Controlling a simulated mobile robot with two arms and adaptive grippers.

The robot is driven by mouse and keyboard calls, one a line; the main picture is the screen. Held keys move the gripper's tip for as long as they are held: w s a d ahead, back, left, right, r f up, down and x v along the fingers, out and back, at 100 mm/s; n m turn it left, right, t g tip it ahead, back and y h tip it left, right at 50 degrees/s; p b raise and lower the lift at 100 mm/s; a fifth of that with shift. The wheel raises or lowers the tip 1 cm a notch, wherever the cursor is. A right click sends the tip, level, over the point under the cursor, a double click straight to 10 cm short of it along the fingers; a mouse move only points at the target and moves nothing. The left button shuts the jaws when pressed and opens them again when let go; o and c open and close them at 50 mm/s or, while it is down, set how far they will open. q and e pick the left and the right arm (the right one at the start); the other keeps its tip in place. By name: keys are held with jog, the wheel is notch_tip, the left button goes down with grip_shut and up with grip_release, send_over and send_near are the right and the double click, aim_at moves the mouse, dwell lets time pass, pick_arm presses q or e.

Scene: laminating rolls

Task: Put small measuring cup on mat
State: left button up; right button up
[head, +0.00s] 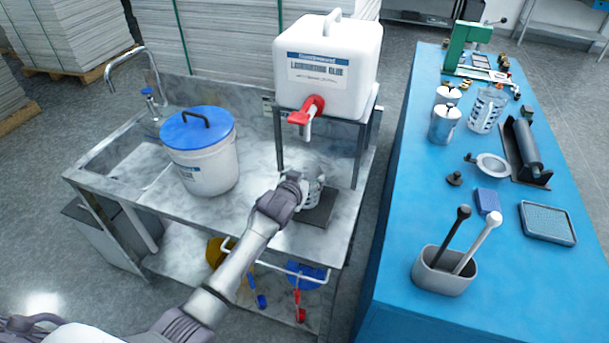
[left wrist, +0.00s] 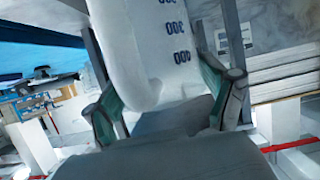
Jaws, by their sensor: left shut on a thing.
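My left gripper (head: 298,188) is shut on the small measuring cup (head: 315,191), a pale cup with dark marks. In the left wrist view the cup (left wrist: 165,45) stands between the two green-padded fingertips (left wrist: 165,100), with its printed scale and handle showing. The dark mat (head: 322,211) lies on the metal sink table, below the red tap of the white tank. The cup is over the mat's far part in the head view; I cannot tell whether its base touches it. The gripper hides part of the cup. My right gripper is not in view.
The white tank (head: 327,62) stands on a metal frame behind the mat, its red tap (head: 306,111) overhead. A blue-lidded bucket (head: 202,160) is to the left. The blue table (head: 400,225) at right holds a larger measuring cup (head: 487,108), metal containers and tools.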

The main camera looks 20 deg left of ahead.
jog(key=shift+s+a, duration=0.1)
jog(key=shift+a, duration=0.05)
pick_arm(q)
jog(key=shift+f, duration=0.15)
jog(key=o, duration=1.3)
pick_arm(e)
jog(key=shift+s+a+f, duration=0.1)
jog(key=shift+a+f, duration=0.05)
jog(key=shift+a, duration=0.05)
pick_arm(q)
jog(key=b+v, duration=0.1)
jog(key=v, duration=1.1)
jog(key=shift+r, duration=0.25)
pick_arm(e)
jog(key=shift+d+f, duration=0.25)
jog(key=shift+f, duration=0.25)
